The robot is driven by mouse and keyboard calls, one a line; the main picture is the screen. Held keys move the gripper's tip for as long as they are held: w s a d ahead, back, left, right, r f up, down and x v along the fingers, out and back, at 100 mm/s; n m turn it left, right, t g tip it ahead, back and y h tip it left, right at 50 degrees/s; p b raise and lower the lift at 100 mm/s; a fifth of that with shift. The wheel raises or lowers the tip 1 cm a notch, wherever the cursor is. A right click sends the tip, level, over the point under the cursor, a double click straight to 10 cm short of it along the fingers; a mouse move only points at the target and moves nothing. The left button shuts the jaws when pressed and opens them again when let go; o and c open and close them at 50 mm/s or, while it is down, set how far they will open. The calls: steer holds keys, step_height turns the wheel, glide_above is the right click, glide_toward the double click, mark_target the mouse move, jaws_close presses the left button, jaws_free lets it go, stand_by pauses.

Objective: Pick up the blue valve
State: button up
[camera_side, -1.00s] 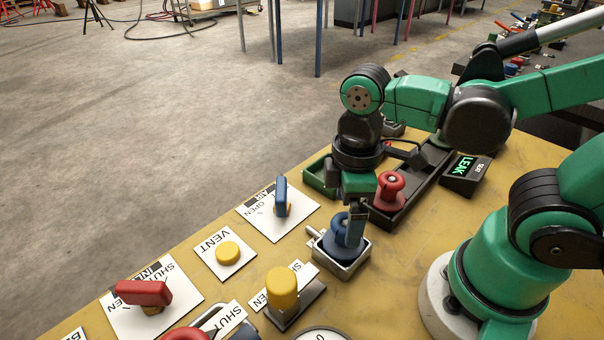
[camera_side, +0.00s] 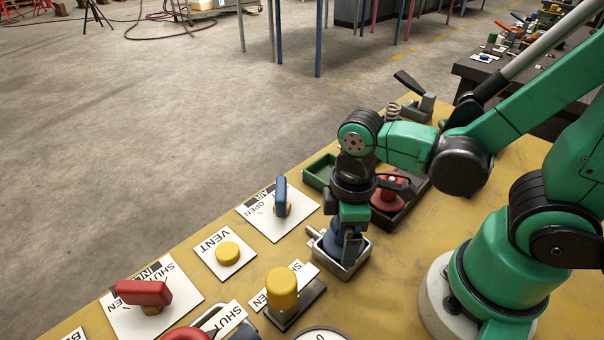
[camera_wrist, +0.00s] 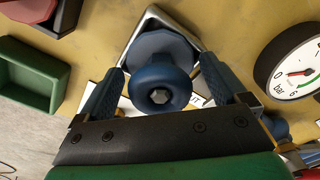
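The blue valve (camera_wrist: 160,85) is a flanged spool with a round knob and a hex centre. It sits in a square metal tray (camera_wrist: 150,22), and in the side view the valve (camera_side: 331,244) is partly hidden by my fingers. My gripper (camera_side: 350,248) points down over it, low at the tray. In the wrist view my gripper's two fingers (camera_wrist: 164,72) stand on either side of the valve, with visible gaps between them and the knob. The gripper looks open, holding nothing.
A green tray (camera_side: 316,172) and a dark tray with a red spool (camera_side: 388,196) lie behind. A yellow knob (camera_side: 281,288), a blue handle (camera_side: 281,194), a yellow button (camera_side: 228,252) and a red handle (camera_side: 142,292) stand to the left. A gauge (camera_wrist: 293,72) is near the tray.

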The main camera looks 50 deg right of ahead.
jaws_close()
steer(key=shift+r, duration=0.1)
